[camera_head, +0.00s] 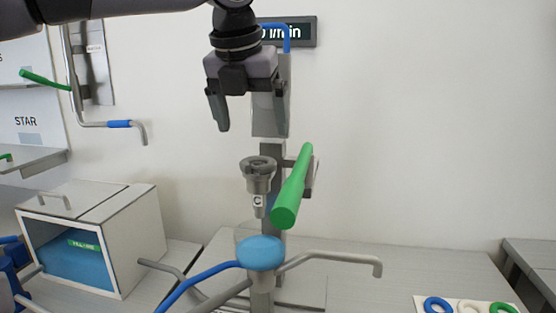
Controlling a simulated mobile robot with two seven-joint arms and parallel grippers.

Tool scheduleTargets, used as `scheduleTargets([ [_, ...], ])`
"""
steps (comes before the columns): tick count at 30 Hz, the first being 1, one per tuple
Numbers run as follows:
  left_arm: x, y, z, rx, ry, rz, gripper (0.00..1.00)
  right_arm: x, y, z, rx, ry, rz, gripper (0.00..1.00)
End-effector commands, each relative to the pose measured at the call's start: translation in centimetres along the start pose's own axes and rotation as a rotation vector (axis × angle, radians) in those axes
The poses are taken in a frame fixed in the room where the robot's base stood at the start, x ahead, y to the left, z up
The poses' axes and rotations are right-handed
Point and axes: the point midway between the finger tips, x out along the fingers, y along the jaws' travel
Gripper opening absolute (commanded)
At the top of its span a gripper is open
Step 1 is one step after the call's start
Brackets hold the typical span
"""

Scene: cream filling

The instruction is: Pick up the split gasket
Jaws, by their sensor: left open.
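Three rings lie on a white card (421,298) at the bottom right: a blue ring (428,304), a whitish ring (460,305) and a green ring (492,308). They are partly cut off by the frame's lower edge. I cannot tell which of them, if any, is the split gasket. My left gripper (248,122) points down at the upper middle, with its fingers apart and nothing between them. It appears above the grey nozzle (258,174) marked C, far up and left of the rings. My right gripper is out of view.
A green-handled lever (295,188) and a blue round pad (261,252) with bent grey bars stand at the middle. An open-fronted box (134,243) with a blue inside is at the left. The counter (400,270) right of the middle is mostly clear.

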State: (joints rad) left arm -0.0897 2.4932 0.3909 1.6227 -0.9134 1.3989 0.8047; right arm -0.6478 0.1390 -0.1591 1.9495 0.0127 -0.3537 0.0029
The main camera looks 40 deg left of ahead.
Motion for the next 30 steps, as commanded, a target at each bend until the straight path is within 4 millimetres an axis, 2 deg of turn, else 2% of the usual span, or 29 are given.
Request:
scheduleTargets([
  [8, 2.6, -0.1, 0.0, 0.002, 0.002, 0.005, 0.95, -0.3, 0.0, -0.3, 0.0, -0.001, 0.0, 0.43],
  [16, 6.4, -0.1, -0.1, 0.001, 0.001, 0.003, 0.95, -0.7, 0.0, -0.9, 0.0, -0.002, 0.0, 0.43],
  [25, 7.0, -0.1, 0.0, 0.001, -0.002, 0.003, 0.95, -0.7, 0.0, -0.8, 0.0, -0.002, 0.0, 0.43],
  [30, 7.0, -0.1, 0.0, 0.001, -0.002, 0.003, 0.39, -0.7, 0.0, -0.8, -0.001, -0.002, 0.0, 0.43],
])
